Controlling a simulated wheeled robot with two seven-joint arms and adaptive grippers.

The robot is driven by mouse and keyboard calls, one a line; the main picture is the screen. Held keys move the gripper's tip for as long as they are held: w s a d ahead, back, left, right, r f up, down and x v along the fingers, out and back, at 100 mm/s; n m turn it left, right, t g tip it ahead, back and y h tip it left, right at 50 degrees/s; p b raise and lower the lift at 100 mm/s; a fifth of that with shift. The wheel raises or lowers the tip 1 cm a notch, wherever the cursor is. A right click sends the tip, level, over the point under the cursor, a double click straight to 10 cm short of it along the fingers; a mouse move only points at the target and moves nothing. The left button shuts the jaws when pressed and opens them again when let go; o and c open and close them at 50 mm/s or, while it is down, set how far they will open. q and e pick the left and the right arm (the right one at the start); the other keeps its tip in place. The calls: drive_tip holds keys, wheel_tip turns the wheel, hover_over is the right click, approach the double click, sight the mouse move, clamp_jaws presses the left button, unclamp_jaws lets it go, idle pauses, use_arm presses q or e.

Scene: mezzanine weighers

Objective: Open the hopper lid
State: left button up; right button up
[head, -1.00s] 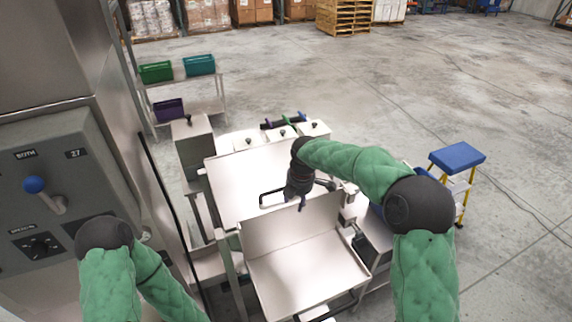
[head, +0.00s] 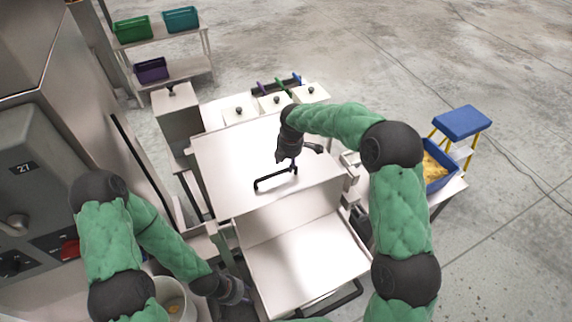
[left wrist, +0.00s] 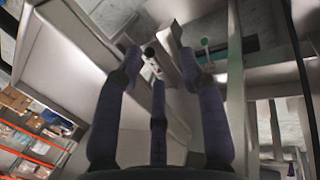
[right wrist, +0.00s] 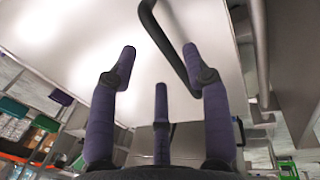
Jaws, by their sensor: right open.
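The hopper lid (head: 225,170) looks like a broad, pale steel panel lying nearly flat, with a black bar handle (head: 262,185) on top. My right gripper (head: 292,165) is over the lid at the handle's far end. In the right wrist view its fingers (right wrist: 160,58) are spread, with the handle (right wrist: 172,50) passing close to the right-hand finger; I cannot tell whether they touch. My left gripper (head: 238,292) is low, left of the near steel tray (head: 300,265). In the left wrist view its fingers (left wrist: 160,58) are spread with nothing held.
Lidded white containers (head: 240,115) stand behind the lid. A control panel (head: 25,175) is at the left. A white bucket (head: 172,290) is near my left arm. A blue bin of yellow pieces (head: 452,160) and a blue-topped stool (head: 462,122) are at the right. Floor beyond is open.

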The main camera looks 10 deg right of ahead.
sight(286, 169)
drive_tip(key=shift+w+a+f, duration=0.1)
drive_tip(key=shift+w+f, duration=0.1)
drive_tip(key=shift+f, duration=0.8)
drive_tip(key=shift+w+f, duration=0.2)
drive_tip(key=shift+f, duration=0.75)
clamp_jaws()
